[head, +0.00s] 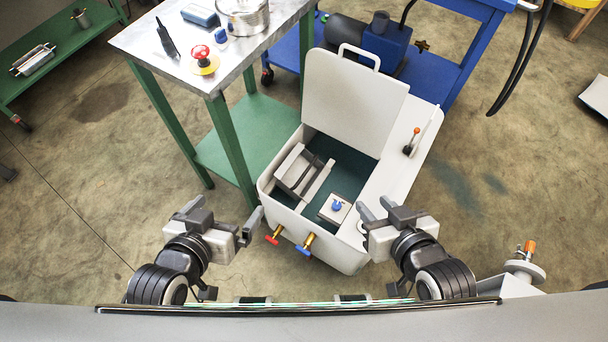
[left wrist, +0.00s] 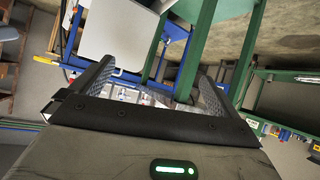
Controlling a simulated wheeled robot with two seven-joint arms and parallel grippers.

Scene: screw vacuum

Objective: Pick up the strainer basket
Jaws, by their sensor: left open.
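A shiny round metal vessel (head: 249,14), which looks like the strainer basket, stands on the metal table top (head: 136,42) at the upper edge of the head view. Its fine detail is too small to confirm this. My left gripper (head: 224,212) is open and empty, in front of the table and left of the white tank (head: 352,258). In the left wrist view its two fingers (left wrist: 155,86) stand wide apart with nothing between them. My right gripper (head: 375,206) has its fingers apart and empty, near the tank's right front corner.
The tank's lid (head: 354,98) stands open, with a grey metal part (head: 297,170) inside. A red knob (head: 201,52), a black handheld item (head: 166,40) and a blue-grey box (head: 200,15) share the table. A blue cart (head: 440,80) stands behind the tank.

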